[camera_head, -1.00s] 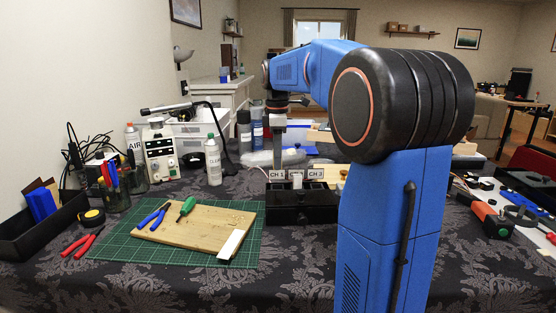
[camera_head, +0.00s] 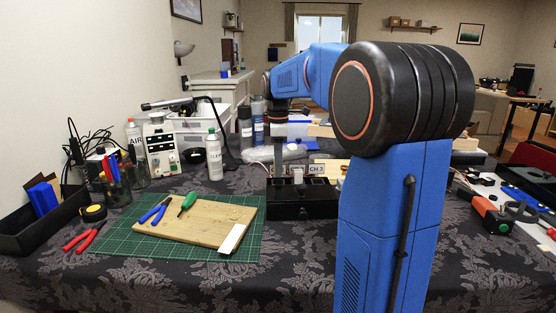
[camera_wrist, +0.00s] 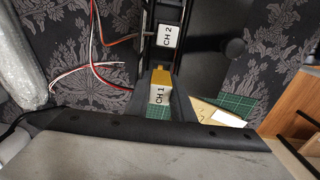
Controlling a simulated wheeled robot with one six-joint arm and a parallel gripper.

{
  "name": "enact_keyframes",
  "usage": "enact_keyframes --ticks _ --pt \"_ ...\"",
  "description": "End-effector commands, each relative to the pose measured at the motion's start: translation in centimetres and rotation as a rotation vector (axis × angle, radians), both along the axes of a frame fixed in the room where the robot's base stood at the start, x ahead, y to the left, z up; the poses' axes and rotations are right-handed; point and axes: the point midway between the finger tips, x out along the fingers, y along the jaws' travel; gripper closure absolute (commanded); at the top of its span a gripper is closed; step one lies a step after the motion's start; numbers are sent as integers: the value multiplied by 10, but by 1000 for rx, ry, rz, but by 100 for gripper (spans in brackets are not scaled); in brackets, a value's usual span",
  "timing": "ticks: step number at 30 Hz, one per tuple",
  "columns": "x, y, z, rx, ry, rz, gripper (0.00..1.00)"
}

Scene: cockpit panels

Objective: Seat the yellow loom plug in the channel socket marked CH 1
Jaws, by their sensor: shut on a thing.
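The yellow loom plug (camera_wrist: 161,76) shows in the wrist view as a small yellow block between the fingertips. My gripper (camera_wrist: 161,92) is shut on it. The white CH 1 label (camera_wrist: 157,95) lies right beside the plug, between the fingers. The CH 2 label (camera_wrist: 167,37) is farther up the same black housing. In the head view, my gripper (camera_head: 278,172) points down over the left end of the black socket box (camera_head: 302,208). It covers the CH 1 label there, and the plug is not discernible. The socket mouth is hidden, so how deep the plug sits cannot be told.
Red and white wires (camera_wrist: 95,45) run left of the housing in the wrist view. A wooden board (camera_head: 195,220) with tools lies on the green mat (camera_head: 120,240) to the left. The cloth before the box is clear.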

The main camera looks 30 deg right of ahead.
Motion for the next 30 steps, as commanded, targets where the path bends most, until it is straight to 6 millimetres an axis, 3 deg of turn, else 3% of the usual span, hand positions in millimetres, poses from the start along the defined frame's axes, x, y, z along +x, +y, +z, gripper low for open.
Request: enact_keyframes --ticks 9,30 --pt "0 0 -14 0 0 0 100" --pt "0 0 -14 -1 -1 0 100"
